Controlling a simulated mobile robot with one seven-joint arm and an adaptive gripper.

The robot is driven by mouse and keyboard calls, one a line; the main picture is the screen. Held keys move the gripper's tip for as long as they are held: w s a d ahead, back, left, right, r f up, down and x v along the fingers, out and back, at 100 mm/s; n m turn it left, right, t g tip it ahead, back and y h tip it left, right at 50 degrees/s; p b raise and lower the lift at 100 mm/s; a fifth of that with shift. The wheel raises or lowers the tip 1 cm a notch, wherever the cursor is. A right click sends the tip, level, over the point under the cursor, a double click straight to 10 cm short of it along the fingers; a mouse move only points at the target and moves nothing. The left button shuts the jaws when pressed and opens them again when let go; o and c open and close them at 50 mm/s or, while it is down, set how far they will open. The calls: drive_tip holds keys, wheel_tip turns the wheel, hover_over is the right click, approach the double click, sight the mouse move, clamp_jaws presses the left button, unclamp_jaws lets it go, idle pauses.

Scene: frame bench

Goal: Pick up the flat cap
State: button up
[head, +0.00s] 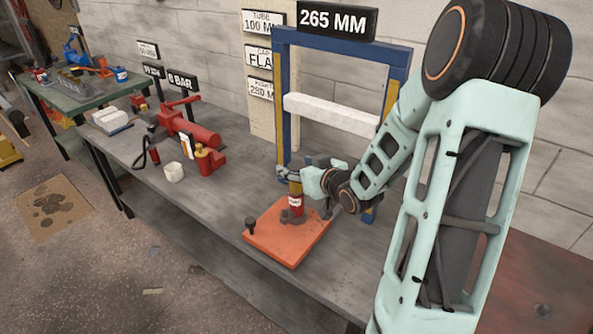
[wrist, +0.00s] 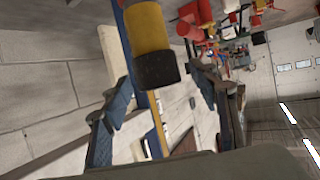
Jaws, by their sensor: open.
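A red cylinder (head: 296,209) with a white label and a yellow upper part stands on the orange base plate (head: 279,247). In the wrist view its yellow body (wrist: 147,27) ends in a dark, flat-ended cap (wrist: 157,68), which may be the flat cap. A small dark knob-like piece (head: 250,224) stands at the plate's left corner; I cannot tell if it is a cap. My gripper (head: 289,174) is open at the cylinder's upper end. In the wrist view the dark cap appears between the spread fingers (wrist: 158,98), with visible gaps on both sides.
A blue and yellow frame (head: 283,110) with a white crossbar (head: 330,113) stands just behind. The bench front is clear.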

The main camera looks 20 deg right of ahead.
drive_tip(key=shift+w, duration=0.1)
drive_tip(key=c, duration=1.2)
drive_tip(key=shift+c, duration=0.8)
drive_tip(key=shift+w+r, duration=0.1)
